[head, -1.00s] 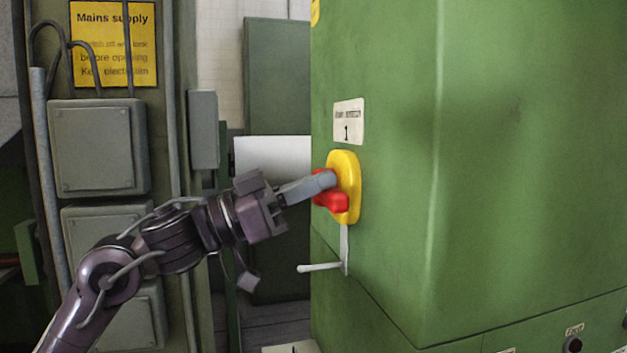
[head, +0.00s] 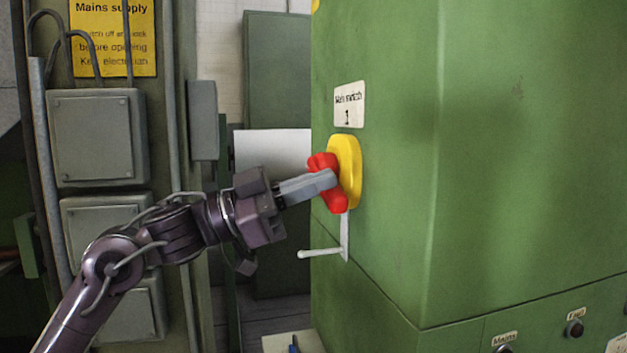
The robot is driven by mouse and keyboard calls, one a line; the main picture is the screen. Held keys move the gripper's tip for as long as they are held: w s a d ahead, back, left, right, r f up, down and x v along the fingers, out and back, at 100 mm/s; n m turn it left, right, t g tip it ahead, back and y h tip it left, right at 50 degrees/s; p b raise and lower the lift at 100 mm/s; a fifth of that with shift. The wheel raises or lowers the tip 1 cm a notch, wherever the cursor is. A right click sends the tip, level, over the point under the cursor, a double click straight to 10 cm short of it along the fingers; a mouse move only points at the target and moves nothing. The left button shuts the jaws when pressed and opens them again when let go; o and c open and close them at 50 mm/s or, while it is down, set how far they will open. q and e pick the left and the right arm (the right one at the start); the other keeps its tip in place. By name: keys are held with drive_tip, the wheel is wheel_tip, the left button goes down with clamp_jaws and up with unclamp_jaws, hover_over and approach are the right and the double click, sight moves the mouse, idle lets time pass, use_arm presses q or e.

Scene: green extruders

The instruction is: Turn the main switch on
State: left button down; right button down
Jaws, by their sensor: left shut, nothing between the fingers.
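The main switch is a red knob (head: 333,198) on a yellow backplate (head: 349,165), fixed to the left face of a green cabinet below a small label (head: 349,105). The knob's long grip stands tilted close to upright, its upper end leaning left. My left gripper (head: 328,181) is shut, with its grey fingers reaching in from the left across the middle of the knob. They hide part of it, and I cannot tell whether they touch it. My right gripper is not in view.
A grey lever handle (head: 322,253) sticks out just below the switch. The green cabinet (head: 390,240) fills the right side, with black knobs (head: 573,329) low on its front. Grey boxes (head: 98,137) and a yellow sign (head: 113,35) are at left.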

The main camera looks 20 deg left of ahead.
sight(324, 202)
use_arm(q)
drive_tip(key=f+m+g, duration=0.1)
drive_tip(key=m, duration=0.1)
drive_tip(key=f+m+g, duration=0.1)
drive_tip(key=m, duration=0.1)
drive_tip(key=f+m+b, duration=0.1)
drive_tip(key=m, duration=0.1)
drive_tip(key=shift+w+a+g, duration=0.2)
drive_tip(key=shift+w+g, duration=0.1)
drive_tip(key=shift+g, duration=0.1)
drive_tip(key=w+a+f+m+g+p, duration=0.1)
drive_tip(key=w+f+m, duration=0.3)
drive_tip(key=m, duration=0.4)
drive_tip(key=shift+a+g+y+p, duration=0.35)
drive_tip(key=shift+a+g+y, duration=0.05)
drive_tip(key=shift+a+g, duration=0.4)
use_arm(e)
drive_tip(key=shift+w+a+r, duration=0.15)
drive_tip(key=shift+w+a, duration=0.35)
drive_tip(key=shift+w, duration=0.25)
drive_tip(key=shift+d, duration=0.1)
